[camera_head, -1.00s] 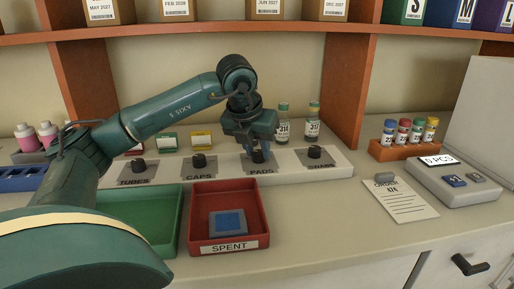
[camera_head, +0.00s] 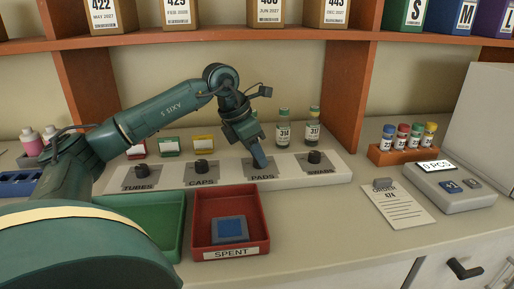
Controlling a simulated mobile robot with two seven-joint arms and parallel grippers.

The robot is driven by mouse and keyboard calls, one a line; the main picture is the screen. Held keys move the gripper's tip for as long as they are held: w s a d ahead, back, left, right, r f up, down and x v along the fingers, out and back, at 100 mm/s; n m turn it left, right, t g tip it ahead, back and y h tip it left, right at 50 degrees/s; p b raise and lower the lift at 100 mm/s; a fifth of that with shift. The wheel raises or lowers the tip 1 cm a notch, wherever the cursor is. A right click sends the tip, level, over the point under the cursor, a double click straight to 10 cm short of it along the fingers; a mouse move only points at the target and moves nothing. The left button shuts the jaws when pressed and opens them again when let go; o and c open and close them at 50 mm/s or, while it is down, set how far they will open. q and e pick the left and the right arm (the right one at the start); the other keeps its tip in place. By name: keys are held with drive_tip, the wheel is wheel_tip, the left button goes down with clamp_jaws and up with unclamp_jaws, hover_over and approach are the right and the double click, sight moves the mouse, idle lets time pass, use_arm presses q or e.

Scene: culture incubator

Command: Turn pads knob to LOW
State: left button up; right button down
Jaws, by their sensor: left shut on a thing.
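The pads knob sits on the grey plate marked PADS (camera_head: 262,176), third from the left on the white knob strip (camera_head: 225,182). My left gripper (camera_head: 262,163) reaches down onto this knob from above and is shut on it. The fingers hide the knob, so its pointer and setting cannot be read. The tubes knob (camera_head: 140,171), the caps knob (camera_head: 202,167) and the swabs knob (camera_head: 314,157) stand free on the same strip. My right gripper is not in view.
A green tray (camera_head: 150,200) and a red tray marked SPENT (camera_head: 230,253), holding a blue-topped piece (camera_head: 229,229), stand in front of the strip. Vials (camera_head: 283,128) and small boxes stand behind it. An order sheet (camera_head: 398,205) and a counter device (camera_head: 455,185) lie right.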

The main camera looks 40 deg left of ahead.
use_arm(q)
drive_tip(key=shift+r+m+g+h+p, duration=0.1)
drive_tip(key=shift+m+g+h+p, duration=0.2)
drive_tip(key=shift+m+p, duration=0.35)
drive_tip(key=shift+m, duration=0.55)
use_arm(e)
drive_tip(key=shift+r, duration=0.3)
use_arm(q)
drive_tip(key=o, duration=1)
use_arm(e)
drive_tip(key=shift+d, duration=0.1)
